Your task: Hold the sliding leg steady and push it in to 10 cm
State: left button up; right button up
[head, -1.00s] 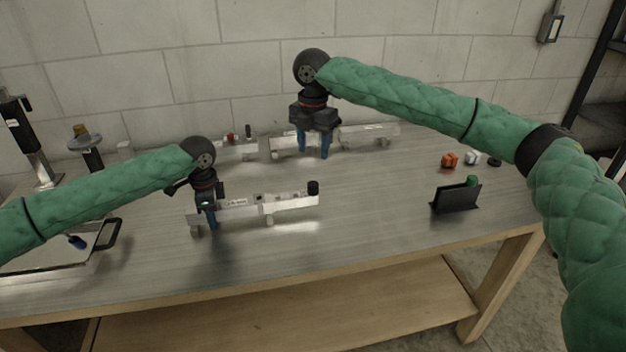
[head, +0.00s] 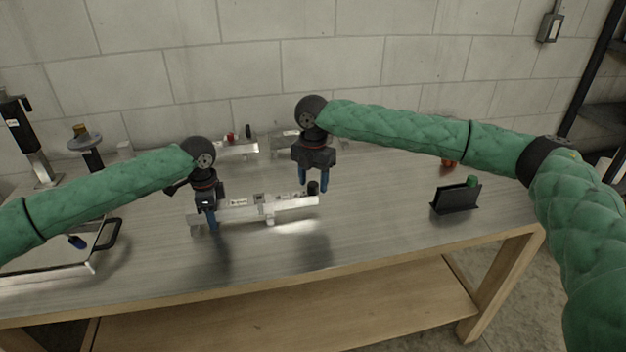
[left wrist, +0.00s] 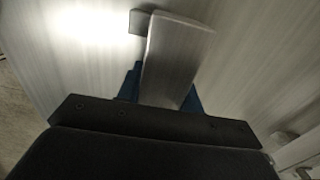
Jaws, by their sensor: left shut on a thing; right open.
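My left gripper (head: 211,220) is shut on the left part of this bar. In the left wrist view the bar (left wrist: 175,60) runs between the blue fingers of my left gripper (left wrist: 165,95). My right gripper (head: 313,184) is open and empty, at the bar's right end near the black knob. I cannot tell whether its fingers touch the bar. Any scale marks are too small to read.
More aluminium rail parts (head: 285,140) stand at the back by the wall. A black holder (head: 456,198) stands on the right. A tray with a black handle (head: 108,234) lies at the left front. The table between the bar and the holder is clear.

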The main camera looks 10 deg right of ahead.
jog(key=shift+c, duration=0.4)
grip_shut()
pick_arm(q)
jog(key=shift+d, duration=0.1)
pick_arm(e)
jog(key=a, duration=1)
jog(key=shift+a, duration=0.3)
jog(key=shift+s, duration=0.1)
jog(key=shift+o, duration=0.4)
grip_release()
notch_tip(320, 180, up, 12)
